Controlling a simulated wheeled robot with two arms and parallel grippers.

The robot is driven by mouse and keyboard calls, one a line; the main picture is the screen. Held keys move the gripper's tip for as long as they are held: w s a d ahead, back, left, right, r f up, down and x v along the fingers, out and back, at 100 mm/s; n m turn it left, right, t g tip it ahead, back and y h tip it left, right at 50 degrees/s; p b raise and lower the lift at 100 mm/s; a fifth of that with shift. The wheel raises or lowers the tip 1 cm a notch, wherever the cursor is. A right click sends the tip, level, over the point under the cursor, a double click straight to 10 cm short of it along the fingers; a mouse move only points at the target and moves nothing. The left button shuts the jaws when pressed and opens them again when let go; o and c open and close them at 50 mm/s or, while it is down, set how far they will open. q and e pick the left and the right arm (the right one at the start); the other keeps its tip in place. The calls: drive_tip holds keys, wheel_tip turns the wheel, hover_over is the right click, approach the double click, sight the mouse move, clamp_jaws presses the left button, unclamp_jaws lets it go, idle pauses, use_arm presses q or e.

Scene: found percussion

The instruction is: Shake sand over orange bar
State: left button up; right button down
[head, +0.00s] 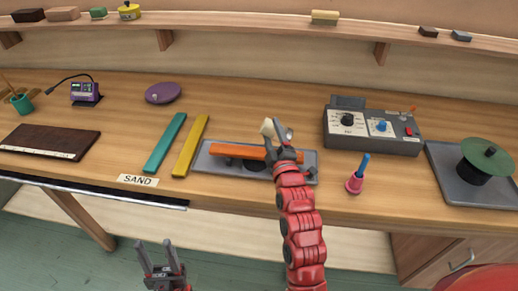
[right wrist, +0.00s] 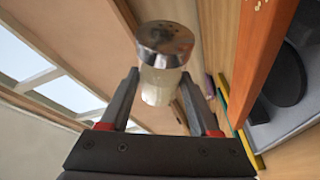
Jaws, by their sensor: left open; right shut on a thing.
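The orange bar (head: 232,151) lies across a dark round piece on a grey tray (head: 205,164) in the middle of the bench. I cannot see any sand falling. My left gripper (head: 158,258) is open and empty, low in front of the bench.
A teal bar (head: 165,143) and a yellow bar (head: 190,146) lie left of the tray, near a SAND label (head: 138,180). A control box (head: 371,130) and a pink holder with a blue handle (head: 356,178) stand to the right. A wall shelf (head: 230,22) runs behind.

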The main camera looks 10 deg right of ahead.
drive_tip(key=shift+w+a+r+p, duration=0.1)
drive_tip(key=shift+w+a+p, duration=0.2)
drive_tip(key=shift+a, duration=0.55)
drive_tip(key=shift+w+a+f+p, duration=0.15)
drive_tip(key=shift+a+p, duration=0.1)
drive_tip(key=shift+a, duration=0.65)
drive_tip(key=shift+w+a+r+p, duration=0.15)
drive_tip(key=shift+w+a+p, duration=0.15)
drive_tip(key=shift+a, duration=0.85)
